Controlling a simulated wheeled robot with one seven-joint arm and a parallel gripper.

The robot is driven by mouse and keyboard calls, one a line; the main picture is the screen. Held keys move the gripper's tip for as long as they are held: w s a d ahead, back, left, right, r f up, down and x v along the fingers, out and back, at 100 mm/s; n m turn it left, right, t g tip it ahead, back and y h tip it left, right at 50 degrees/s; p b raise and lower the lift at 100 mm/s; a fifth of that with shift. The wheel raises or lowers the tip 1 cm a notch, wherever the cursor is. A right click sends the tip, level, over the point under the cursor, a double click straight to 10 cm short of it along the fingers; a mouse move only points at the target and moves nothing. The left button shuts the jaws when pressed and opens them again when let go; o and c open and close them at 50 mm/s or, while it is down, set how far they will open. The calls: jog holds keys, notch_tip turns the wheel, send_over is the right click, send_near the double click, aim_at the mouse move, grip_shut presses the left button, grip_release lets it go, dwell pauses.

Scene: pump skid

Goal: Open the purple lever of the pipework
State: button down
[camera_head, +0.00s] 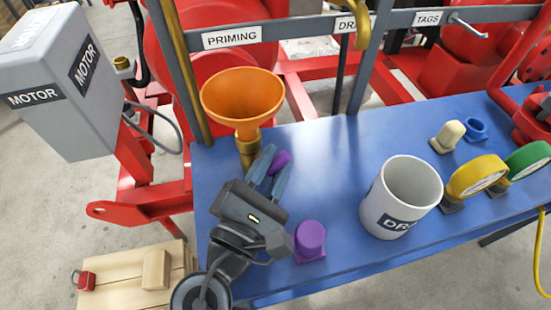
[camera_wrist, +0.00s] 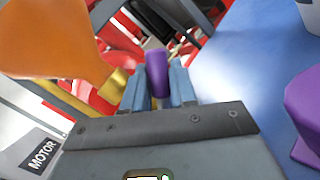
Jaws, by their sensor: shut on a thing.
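The purple lever (camera_head: 280,160) shows as a rounded purple grip by the brass pipe under the orange funnel. My gripper (camera_head: 269,166) is at the lever, with its blue fingers on either side of it. In the wrist view the purple lever (camera_wrist: 157,70) stands between the two fingertips of my gripper (camera_wrist: 158,82), which are shut on it. The brass pipework (camera_head: 248,148) runs below the orange funnel (camera_head: 243,98); its lower part is hidden behind my gripper. The lever's pivot is hidden too, so its angle is hard to tell.
A purple knob (camera_head: 310,238) stands on the blue bench (camera_head: 325,165), right of my gripper. A white mug-like container (camera_head: 400,195) is further right. A grey post (camera_head: 178,70) rises behind the funnel. The bench between funnel and container is clear.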

jog(key=shift+a+r+n+t, duration=0.1)
jog(key=shift+a+n+t, duration=0.05)
jog(key=shift+n+t, duration=0.3)
jog(key=c, duration=1)
grip_release()
jog(key=shift+r, duration=0.1)
